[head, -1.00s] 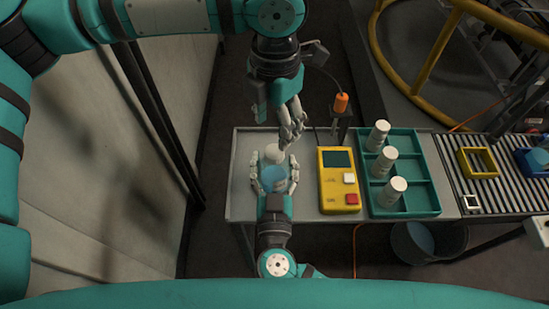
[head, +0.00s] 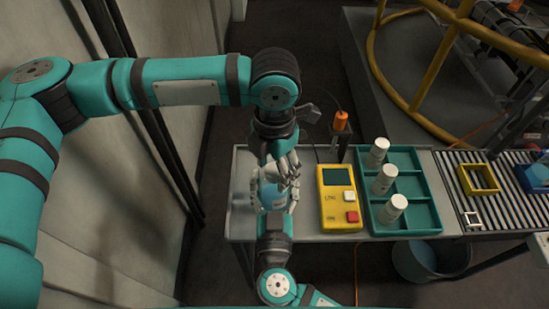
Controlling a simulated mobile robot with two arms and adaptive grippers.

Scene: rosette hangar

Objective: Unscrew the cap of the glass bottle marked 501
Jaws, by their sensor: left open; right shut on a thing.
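A bluish glass bottle (head: 270,197) stands upright at the left part of the table, held between the fingers of my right gripper (head: 272,201), which comes from the near side and is shut on it. I cannot read any number on it. Its white cap (head: 267,172) shows only partly at the top. My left gripper (head: 281,172) reaches in from above and behind, with its open fingers at the cap and overlapping it in the picture. I cannot tell whether the fingers touch the cap.
An orange-topped item (head: 341,120) stands behind. A roller conveyor (head: 505,190) is at the right.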

